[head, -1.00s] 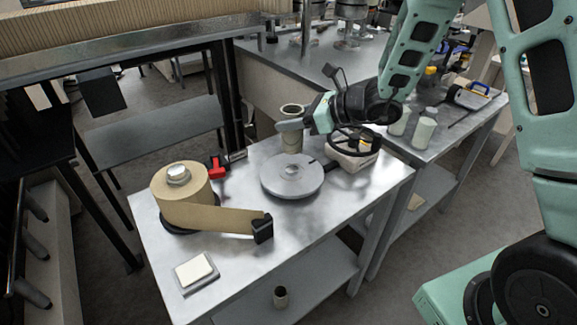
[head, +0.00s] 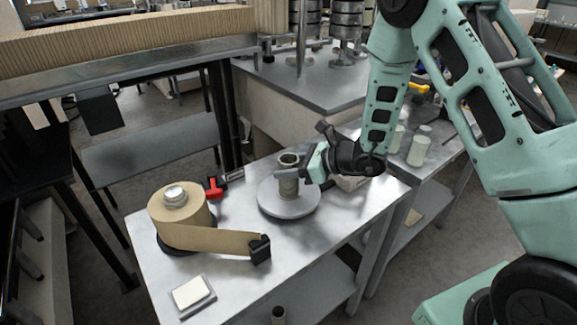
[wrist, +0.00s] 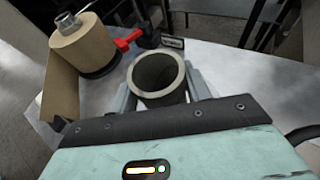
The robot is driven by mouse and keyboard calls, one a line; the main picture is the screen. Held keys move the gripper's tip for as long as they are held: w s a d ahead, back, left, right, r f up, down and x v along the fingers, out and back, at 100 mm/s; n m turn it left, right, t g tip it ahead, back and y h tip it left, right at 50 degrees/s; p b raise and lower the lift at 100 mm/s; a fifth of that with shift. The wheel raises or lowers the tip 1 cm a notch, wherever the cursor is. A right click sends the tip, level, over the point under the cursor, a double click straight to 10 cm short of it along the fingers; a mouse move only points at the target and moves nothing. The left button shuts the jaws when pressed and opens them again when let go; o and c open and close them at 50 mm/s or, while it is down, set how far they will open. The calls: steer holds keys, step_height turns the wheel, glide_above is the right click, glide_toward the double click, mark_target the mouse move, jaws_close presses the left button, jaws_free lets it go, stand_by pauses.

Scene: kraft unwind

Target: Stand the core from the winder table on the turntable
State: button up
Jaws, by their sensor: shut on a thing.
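The core (head: 288,178) is a short, hollow grey-brown tube. It is upright over the middle of the round grey turntable (head: 272,204) in the head view. My gripper (head: 291,171) comes from the right and is shut on the core. In the wrist view the core's open top (wrist: 157,74) shows between the two fingers of my gripper (wrist: 165,92). The core's lower end appears at the turntable's centre, but I cannot tell whether it rests there or hangs just above. The turntable's centre hub is hidden behind the core.
A kraft paper roll (head: 180,211) with its strip pulled out to a black block (head: 260,249) stands to the left. A red-handled tool (head: 215,187) lies behind it. A pale pad (head: 190,293) is at the front left.

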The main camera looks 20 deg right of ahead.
steer(key=shift+f, duration=0.2)
steer(key=o, duration=1)
steer(key=shift+c, duration=0.2)
steer(key=shift+r, duration=0.15)
